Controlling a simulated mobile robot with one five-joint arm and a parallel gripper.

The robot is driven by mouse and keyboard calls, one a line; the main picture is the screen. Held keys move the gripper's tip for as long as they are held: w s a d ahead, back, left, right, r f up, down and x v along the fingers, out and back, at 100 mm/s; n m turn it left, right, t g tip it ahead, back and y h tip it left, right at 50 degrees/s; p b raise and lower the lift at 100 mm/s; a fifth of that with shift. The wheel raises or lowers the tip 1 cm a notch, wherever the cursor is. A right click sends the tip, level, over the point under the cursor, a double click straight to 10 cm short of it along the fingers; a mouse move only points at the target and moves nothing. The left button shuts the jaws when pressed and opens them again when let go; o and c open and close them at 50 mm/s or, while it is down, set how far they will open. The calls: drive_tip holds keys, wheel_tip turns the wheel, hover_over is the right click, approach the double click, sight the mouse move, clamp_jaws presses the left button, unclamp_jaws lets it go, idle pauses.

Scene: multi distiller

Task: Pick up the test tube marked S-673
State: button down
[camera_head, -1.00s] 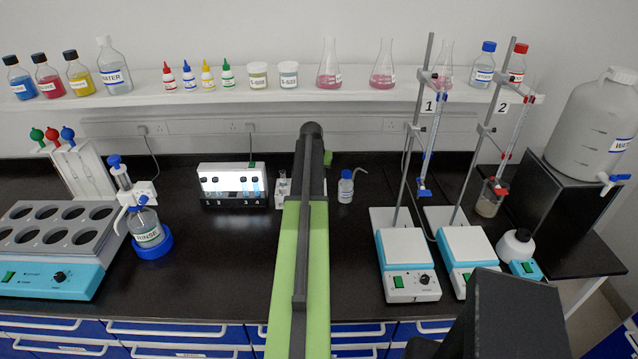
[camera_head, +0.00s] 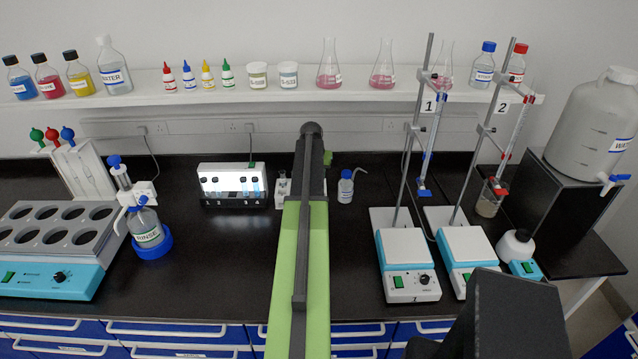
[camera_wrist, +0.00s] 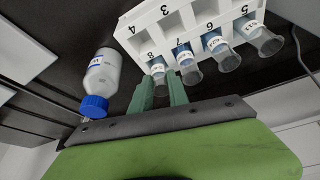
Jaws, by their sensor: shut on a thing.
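My gripper (camera_wrist: 158,80) is shut on a clear test tube (camera_wrist: 159,69) in the wrist view, with a green finger on each side of it. This tube is by the number 8 slot of a white rack (camera_wrist: 131,33); its marking is too small to read. More labelled tubes stand in a row beside it, by slots 7 (camera_wrist: 187,65), 6 (camera_wrist: 221,52) and 5 (camera_wrist: 258,37). I cannot make out S-673 on any of them. In the head view the rack (camera_head: 280,204) shows partly, and my arm hides the gripper and the held tube.
A wash bottle with a blue cap (camera_head: 346,187) stands just right of my arm; it also shows in the wrist view (camera_wrist: 102,76). A lit box with vials (camera_head: 231,171) stands left of the rack. Two burette stands (camera_head: 404,248) are at right. The front middle of the bench is clear.

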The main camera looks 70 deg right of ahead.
drive_tip(key=shift+r, duration=0.1)
wheel_tip(320, 180, up, 8)
drive_tip(key=p, duration=0.8)
drive_tip(key=s+a+f+b, duration=0.1)
drive_tip(key=s+a, duration=0.1)
drive_tip(key=a, duration=1.6)
drive_tip(key=shift+f, duration=0.2)
